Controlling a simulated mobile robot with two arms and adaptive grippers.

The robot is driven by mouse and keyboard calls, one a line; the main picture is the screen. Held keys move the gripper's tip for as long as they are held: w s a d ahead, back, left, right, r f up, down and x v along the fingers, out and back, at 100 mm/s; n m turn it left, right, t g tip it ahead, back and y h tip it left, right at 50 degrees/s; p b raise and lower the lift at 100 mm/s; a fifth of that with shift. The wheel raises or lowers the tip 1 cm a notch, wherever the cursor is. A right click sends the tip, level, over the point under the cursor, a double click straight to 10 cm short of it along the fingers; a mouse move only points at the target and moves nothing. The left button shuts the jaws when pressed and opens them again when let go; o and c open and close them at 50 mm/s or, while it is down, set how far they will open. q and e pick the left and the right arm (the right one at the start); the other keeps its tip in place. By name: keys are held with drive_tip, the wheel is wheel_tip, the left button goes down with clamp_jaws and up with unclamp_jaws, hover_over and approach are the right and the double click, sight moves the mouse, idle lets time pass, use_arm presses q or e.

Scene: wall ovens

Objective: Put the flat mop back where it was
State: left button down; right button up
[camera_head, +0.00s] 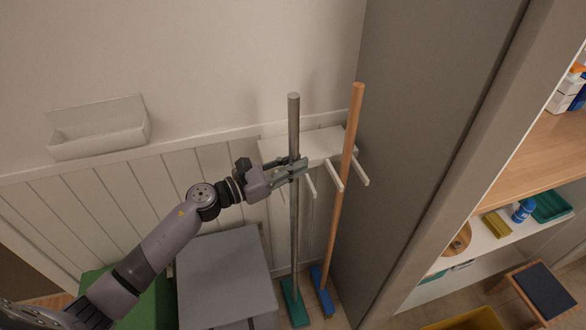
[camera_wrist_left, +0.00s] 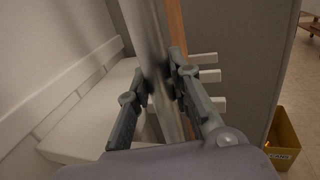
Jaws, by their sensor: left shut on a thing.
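The flat mop has a long grey handle (camera_head: 294,225) and a flat teal head (camera_head: 294,303) down at the floor. It stands nearly upright in front of the white wall rack (camera_head: 318,145). My left gripper (camera_head: 291,170) is shut on the upper part of the grey handle. The left wrist view shows the grey handle (camera_wrist_left: 172,105) between its fingers (camera_wrist_left: 158,70). The rack has several white pegs (camera_head: 333,176), also in the wrist view (camera_wrist_left: 209,76). Whether the handle touches a peg, I cannot tell. My right gripper is not in view.
A wooden-handled mop (camera_head: 340,190) with a blue head (camera_head: 321,291) stands close to the right. A tall grey cabinet side (camera_head: 420,130) bounds that side. A grey-lidded bin (camera_head: 225,275) and a green one (camera_head: 150,305) stand left. A yellow bin (camera_wrist_left: 283,140) is farther right.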

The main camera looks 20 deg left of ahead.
use_arm(q)
drive_tip(key=shift+w+f, duration=0.2)
drive_tip(key=shift+f, duration=0.7)
drive_tip(key=c, duration=1.6)
unclamp_jaws()
drive_tip(key=shift+f, duration=0.15)
drive_tip(key=shift+o, duration=0.8)
